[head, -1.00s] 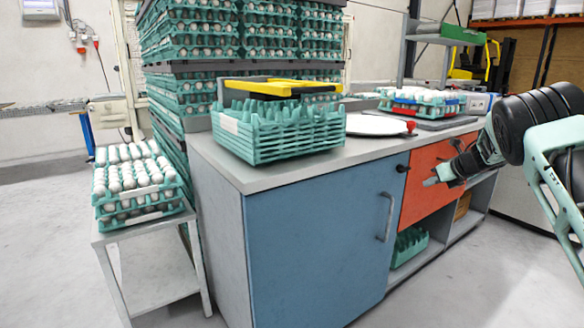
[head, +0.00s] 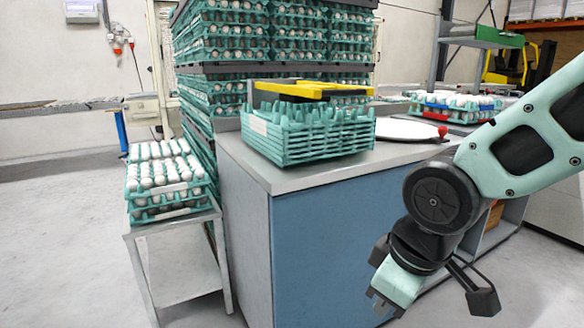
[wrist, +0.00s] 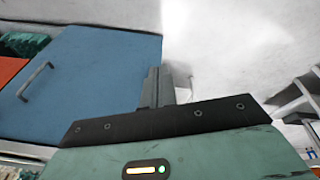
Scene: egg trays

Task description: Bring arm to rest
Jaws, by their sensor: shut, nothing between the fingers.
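My gripper (head: 381,307) hangs at the lower right of the head view, in front of the blue cabinet door (head: 325,235). It points down, with its fingers together and nothing between them. In the wrist view its dark fingers (wrist: 157,86) stick out past the black edge of the hand, with the blue door at the left and pale floor beyond. My arm runs from the right edge of the head view and hides part of the cabinet.
The grey worktop (head: 283,181) carries a stack of empty green trays (head: 318,142) with a yellow tool (head: 310,88). A filled egg tray (head: 450,107) sits farther back. At left a small metal table (head: 170,240) holds egg trays (head: 160,178). The floor at left is clear.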

